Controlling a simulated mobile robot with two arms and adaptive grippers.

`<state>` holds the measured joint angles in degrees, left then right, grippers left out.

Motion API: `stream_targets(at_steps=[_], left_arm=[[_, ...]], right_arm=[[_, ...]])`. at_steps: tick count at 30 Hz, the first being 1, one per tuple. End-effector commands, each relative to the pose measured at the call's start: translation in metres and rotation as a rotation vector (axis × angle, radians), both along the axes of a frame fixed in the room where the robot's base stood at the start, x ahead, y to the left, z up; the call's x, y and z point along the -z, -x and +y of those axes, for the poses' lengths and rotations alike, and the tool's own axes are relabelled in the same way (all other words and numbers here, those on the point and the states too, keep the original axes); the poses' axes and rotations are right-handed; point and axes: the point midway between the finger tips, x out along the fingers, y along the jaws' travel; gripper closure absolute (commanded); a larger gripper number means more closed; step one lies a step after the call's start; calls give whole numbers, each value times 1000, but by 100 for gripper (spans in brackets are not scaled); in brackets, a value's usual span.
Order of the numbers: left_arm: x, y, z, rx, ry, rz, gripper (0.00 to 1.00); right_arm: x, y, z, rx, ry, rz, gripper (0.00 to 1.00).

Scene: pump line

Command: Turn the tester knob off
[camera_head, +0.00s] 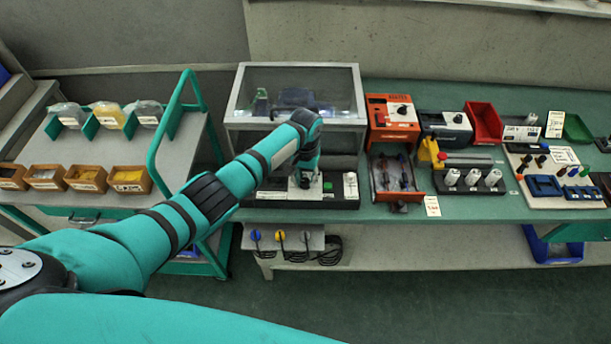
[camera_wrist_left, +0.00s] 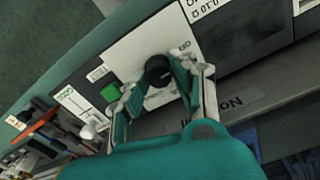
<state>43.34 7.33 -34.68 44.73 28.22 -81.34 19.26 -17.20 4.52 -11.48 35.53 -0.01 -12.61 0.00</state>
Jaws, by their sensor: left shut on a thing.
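The tester knob (camera_wrist_left: 159,71) is a round black dial on a pale panel in the left wrist view. My left gripper (camera_wrist_left: 160,88) is around the knob there, with a finger on either side, and is shut on it. In the head view my left gripper (camera_head: 305,178) points down at the black tester panel (camera_head: 265,199) in front of a glass-sided case (camera_head: 299,92). The knob itself is hidden behind my gripper and wrist in the head view. My right gripper is not in view.
A green button (camera_wrist_left: 110,93) sits beside the knob. A tray with dark-handled tools (camera_head: 395,178) stands right of the panel, with an orange box (camera_head: 392,121) behind it. A teal cart (camera_head: 90,150) with bins stands at left. Cables hang below the bench.

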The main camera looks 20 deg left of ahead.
Motion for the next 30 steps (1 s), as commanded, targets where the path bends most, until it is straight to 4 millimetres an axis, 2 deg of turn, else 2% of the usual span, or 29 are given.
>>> stream_targets(at_steps=[14,15,19,26,30], left_arm=[[-2,-3,0,-13,1,-7,100],[-2,-3,0,-13,1,-7,68],[-2,-2,0,-12,1,-5,51],[-1,-1,0,-12,0,-3,51],[-7,-2,0,-12,1,-4,51]], right_arm=[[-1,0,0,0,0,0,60],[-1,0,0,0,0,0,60],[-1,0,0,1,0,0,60],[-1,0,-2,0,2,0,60],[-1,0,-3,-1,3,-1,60]])
